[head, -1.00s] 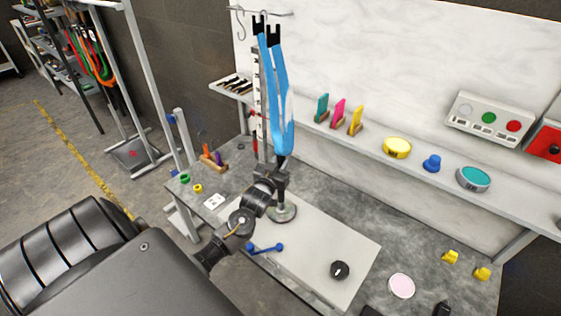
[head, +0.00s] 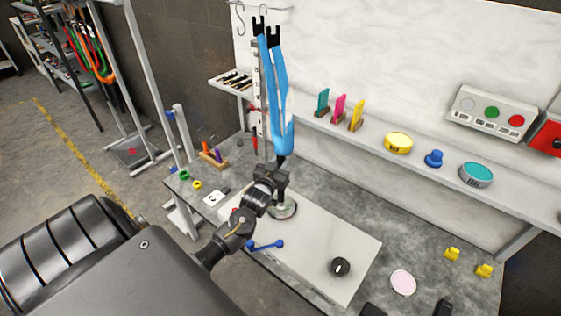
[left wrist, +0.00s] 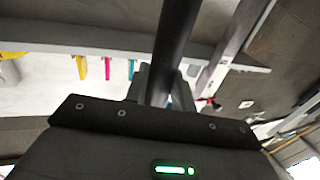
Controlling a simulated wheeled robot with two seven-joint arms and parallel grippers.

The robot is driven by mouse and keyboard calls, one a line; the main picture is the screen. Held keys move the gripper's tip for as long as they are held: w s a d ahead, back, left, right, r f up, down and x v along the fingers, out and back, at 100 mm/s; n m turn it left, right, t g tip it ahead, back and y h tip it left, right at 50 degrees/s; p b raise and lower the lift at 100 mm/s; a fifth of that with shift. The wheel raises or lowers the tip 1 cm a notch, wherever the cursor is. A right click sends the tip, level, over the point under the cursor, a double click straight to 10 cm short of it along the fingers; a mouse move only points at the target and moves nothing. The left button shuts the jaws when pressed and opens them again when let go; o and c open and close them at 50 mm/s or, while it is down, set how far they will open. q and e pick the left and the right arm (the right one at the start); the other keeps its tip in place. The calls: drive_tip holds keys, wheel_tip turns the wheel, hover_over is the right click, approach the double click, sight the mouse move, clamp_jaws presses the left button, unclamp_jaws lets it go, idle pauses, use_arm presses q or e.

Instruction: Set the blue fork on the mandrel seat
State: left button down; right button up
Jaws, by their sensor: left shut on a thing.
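The blue fork (head: 281,95) stands nearly upright in the head view, its two black-tipped legs pointing up and its dark stem pointing down. My left gripper (head: 281,172) is shut on the fork's stem, just below the blue crown. In the left wrist view a dark tube (left wrist: 175,45), which looks like the stem, rises from between the jaws. A round metal base (head: 284,211), apparently the mandrel seat, sits on the pale plate below the gripper. The gripper partly hides its top, so I cannot tell whether the stem touches it. My right gripper is not in view.
The pale plate (head: 330,240) carries a blue handle (head: 265,245) and a black knob (head: 340,267). Behind the fork is a wall shelf (head: 410,160) with coloured pieces and tins. A scale post (head: 258,100) stands close left of the fork.

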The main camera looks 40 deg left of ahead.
use_arm(q)
drive_tip(key=shift+f+b, duration=1.1)
drive_tip(key=shift+f, duration=0.45)
drive_tip(key=c, duration=1.2)
unclamp_jaws()
drive_tip(key=shift+o, duration=0.5)
drive_tip(key=shift+f, duration=0.1)
drive_tip(key=b+v, duration=0.1)
drive_tip(key=v, duration=1)
drive_tip(key=shift+w, duration=0.1)
